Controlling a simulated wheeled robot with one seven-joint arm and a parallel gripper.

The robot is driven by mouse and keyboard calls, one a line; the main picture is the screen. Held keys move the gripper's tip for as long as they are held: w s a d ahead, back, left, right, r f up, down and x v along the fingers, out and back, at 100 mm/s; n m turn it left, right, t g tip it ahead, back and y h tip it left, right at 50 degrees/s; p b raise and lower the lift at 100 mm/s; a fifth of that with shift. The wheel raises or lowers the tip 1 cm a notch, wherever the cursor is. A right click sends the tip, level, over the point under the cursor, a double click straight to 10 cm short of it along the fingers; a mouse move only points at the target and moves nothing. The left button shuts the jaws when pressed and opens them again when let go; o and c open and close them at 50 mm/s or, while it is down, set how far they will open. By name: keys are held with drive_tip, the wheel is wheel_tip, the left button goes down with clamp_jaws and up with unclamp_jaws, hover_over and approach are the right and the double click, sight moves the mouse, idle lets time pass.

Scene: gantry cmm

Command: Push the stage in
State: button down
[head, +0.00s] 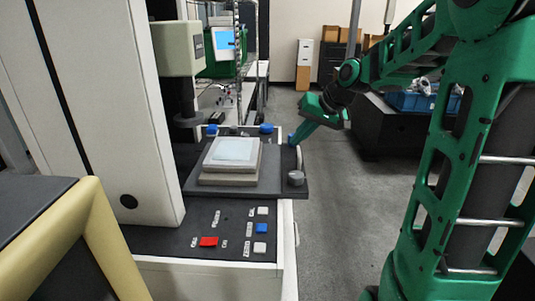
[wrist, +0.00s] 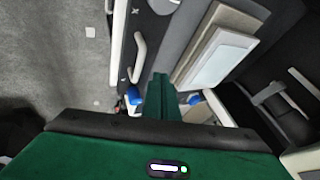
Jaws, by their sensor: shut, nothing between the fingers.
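The stage (head: 247,184) is a dark flat plate on the machine's bed, bearing a stack of pale blocks (head: 232,155). A grey round knob (head: 296,178) stands at its near right corner. In the wrist view the stage's dark surface (wrist: 187,28) lies beyond my fingers, with the pale blocks (wrist: 225,52) to the right. My gripper (head: 292,138) is at the far right side of the stage, pointing down and left. It is shut and empty; its green fingers (wrist: 160,78) show together in the wrist view. I cannot tell whether they touch the stage.
The front panel holds a red button (head: 208,241), a blue button (head: 262,228) and white ones. The machine's column and measuring head (head: 180,48) rise at left. A light handle (wrist: 137,55) is on the machine's side. Grey floor (head: 340,215) is clear at right; a blue crate (head: 410,101) is behind.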

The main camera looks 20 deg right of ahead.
approach(262, 159)
drive_tip(key=d+f, duration=0.1)
drive_tip(key=f, duration=0.1)
drive_tip(key=w+d+f, duration=0.1)
drive_tip(key=f, duration=0.1)
drive_tip(key=shift+d+f, duration=0.1)
drive_tip(key=shift+d, duration=0.2)
drive_tip(key=shift+w+a+f, duration=0.1)
drive_tip(key=shift+w+a, duration=0.2)
drive_tip(key=shift+a, duration=0.25)
drive_tip(key=shift+w+a+f, duration=0.1)
drive_tip(key=shift+w+a, duration=0.2)
drive_tip(key=shift+a, duration=0.2)
drive_tip(key=shift+w+a, duration=0.45)
drive_tip(key=shift+a, duration=0.3)
drive_tip(key=shift+r, duration=0.1)
